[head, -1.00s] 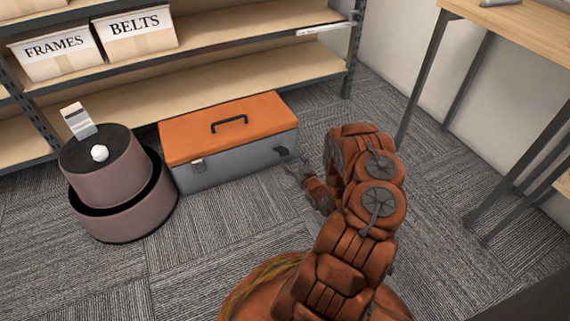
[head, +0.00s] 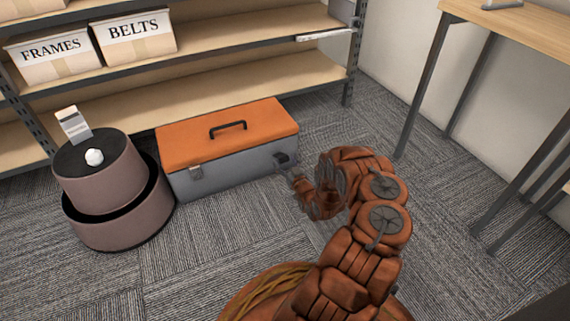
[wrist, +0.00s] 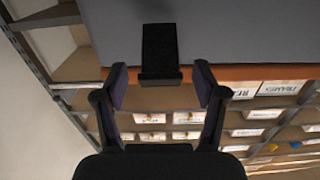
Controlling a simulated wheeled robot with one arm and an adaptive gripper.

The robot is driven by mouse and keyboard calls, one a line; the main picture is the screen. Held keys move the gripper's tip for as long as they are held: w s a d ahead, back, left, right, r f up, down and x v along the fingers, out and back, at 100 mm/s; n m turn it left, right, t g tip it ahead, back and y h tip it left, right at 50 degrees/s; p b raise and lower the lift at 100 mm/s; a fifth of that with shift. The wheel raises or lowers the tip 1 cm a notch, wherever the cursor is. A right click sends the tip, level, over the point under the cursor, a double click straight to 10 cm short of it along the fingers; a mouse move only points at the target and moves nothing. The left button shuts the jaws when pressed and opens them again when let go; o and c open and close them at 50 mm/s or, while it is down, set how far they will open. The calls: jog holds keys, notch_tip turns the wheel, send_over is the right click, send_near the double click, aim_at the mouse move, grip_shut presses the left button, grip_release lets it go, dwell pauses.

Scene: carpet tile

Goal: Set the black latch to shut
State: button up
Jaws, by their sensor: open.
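The toolbox is grey with an orange lid (head: 262,122) and a dark handle on top. It stands on the carpet in the head view. The black latch (head: 281,159) is on the right part of its front. In the wrist view the black latch (wrist: 160,52) shows against the grey front (wrist: 225,30), between and just beyond the fingertips. My gripper (wrist: 160,85) is open and empty, with a finger on each side of the latch's lower end. I cannot tell whether the fingers touch it.
A brown two-tier step stool (head: 110,195) with a white knob and a white object on top stands left of the toolbox. Shelves (head: 235,70) with labelled boxes are behind it. A table (head: 430,80) stands at the right. Carpet is clear in front.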

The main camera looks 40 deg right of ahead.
jog(key=shift+w, duration=0.25)
grip_shut()
dwell(0.5)
